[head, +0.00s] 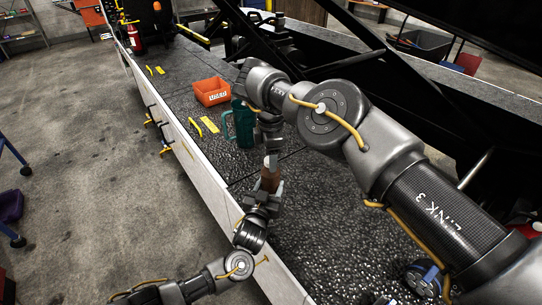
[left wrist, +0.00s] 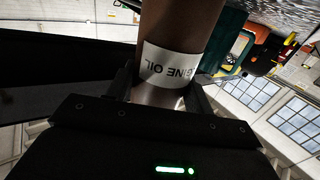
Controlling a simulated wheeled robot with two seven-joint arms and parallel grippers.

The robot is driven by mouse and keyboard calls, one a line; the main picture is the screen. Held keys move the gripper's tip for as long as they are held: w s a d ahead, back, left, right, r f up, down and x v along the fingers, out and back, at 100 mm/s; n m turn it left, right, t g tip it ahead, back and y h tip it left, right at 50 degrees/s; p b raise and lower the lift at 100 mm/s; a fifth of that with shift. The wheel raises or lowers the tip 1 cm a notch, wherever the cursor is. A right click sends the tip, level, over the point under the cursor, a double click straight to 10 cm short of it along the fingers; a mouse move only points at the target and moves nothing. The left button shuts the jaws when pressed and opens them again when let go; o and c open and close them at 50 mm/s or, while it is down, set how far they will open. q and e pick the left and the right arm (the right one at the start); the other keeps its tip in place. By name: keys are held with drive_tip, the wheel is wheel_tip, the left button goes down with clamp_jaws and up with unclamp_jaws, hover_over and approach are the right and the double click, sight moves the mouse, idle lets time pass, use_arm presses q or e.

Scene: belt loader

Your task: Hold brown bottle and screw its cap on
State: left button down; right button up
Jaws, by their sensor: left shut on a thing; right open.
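The brown bottle (head: 270,179) is upright above the near edge of the dark belt-loader deck in the head view. My right gripper (head: 271,158) is open and points down just above the bottle. The cap cannot be made out; the right fingers cover the bottle's top.
A teal jug (head: 241,124) stands on the deck just behind the grippers. An orange bin (head: 211,91) and yellow tools (head: 209,125) lie farther back. A fire extinguisher (head: 134,36) is at the far end. The deck right of the bottle is mostly clear.

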drive_tip(key=shift+r, duration=2.2)
